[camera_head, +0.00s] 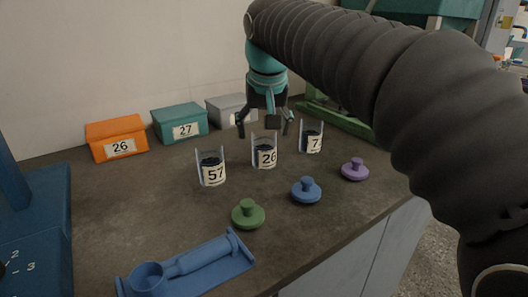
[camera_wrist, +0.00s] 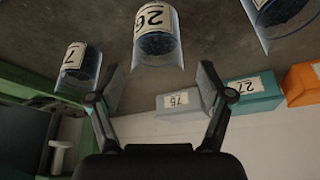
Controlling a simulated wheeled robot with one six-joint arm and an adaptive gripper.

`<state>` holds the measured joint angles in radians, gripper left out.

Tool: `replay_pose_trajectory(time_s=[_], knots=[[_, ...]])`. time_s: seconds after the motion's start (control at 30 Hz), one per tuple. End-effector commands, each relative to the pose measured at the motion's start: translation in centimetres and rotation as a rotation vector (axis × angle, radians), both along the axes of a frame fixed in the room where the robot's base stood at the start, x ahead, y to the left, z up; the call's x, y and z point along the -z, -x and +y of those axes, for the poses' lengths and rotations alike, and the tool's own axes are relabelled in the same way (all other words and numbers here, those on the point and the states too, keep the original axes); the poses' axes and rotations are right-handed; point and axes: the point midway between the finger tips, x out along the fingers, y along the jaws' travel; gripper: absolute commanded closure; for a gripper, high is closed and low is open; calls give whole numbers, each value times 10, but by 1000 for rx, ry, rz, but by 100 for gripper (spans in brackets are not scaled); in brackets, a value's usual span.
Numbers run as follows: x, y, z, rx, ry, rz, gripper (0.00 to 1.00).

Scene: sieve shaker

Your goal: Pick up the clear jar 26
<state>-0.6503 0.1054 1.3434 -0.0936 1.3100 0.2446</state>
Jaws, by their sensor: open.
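The clear jar 26 (camera_head: 264,154) stands upright on the dark bench between jars 57 and 7, with dark contents and a white label. It also shows in the wrist view (camera_wrist: 157,42), upside down, beyond the fingertips and roughly between them. My gripper (camera_head: 264,130) is open and empty, above and behind jar 26 in the head view. Its two spread fingers show in the wrist view (camera_wrist: 158,88). No contact between the fingers and the jar is visible.
Jar 57 (camera_head: 211,170) stands left of jar 26 and jar 7 (camera_head: 311,140) right of it. Green (camera_head: 248,215), blue (camera_head: 306,191) and purple (camera_head: 354,170) lids lie in front. Orange (camera_head: 117,138), teal (camera_head: 180,123) and grey boxes (camera_head: 228,108) line the wall. A blue holder (camera_head: 205,268) lies at front.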

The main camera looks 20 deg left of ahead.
Motion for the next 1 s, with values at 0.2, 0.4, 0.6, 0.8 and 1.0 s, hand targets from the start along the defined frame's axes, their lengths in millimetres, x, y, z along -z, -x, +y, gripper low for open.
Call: replay_pose_trajectory(time_s=[0.2,0.4,0.6,0.8,1.0], knots=[[30,-10,2,0,1,3,21],[39,-14,4,0,0,1,21],[39,-14,4,0,0,1,28],[38,-14,4,0,0,1,78],[38,-14,4,0,0,1,96]])
